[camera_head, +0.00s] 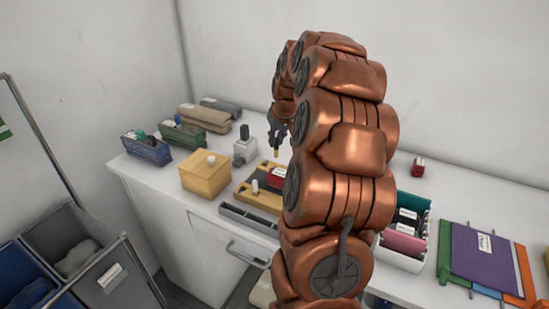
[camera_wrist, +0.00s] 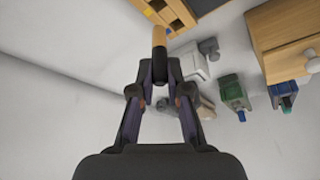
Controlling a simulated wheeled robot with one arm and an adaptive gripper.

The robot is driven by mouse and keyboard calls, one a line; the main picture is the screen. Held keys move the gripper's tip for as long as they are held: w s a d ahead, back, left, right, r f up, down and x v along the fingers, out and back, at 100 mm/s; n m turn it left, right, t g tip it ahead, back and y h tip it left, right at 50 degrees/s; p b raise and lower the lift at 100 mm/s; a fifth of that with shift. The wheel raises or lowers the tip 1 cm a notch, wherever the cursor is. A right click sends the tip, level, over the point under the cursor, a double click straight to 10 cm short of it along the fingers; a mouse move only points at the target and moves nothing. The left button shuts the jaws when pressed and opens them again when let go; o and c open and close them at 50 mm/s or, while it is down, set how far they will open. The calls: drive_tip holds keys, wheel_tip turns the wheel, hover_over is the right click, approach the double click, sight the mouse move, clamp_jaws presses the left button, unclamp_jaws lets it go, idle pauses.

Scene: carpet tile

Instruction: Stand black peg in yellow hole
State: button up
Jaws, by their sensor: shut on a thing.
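My gripper (camera_wrist: 159,80) is shut on a peg (camera_wrist: 159,45), black near the fingers and tan at its far end. In the head view my gripper (camera_head: 279,135) is partly hidden behind my arm, and the peg's tan end (camera_head: 277,152) points down, above the table. A yellow board (camera_head: 242,192) lies below, with a light peg and a red block on it; my arm hides its right part. In the wrist view the yellow board (camera_wrist: 180,14) shows dark openings at the top edge. I cannot tell which opening is the yellow hole.
A yellow box (camera_head: 205,178) with a white knob stands left of the board. A pale block (camera_head: 245,150) with a dark upright piece stands behind it. Several bins line the back left. A white tray (camera_head: 402,254) and folders (camera_head: 483,258) lie to the right.

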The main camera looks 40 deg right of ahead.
sight(276, 157)
wheel_tip(276, 157, down, 6)
drive_tip(key=shift+f+p, duration=0.2)
drive_tip(key=shift+p, duration=0.75)
drive_tip(key=shift+f, duration=0.15)
drive_tip(key=shift+f, duration=0.1)
drive_tip(key=shift+f+b, duration=0.1)
drive_tip(key=shift+b, duration=0.2)
drive_tip(key=o, duration=0.7)
drive_tip(key=shift+o, duration=0.2)
drive_tip(key=shift+r, duration=0.2)
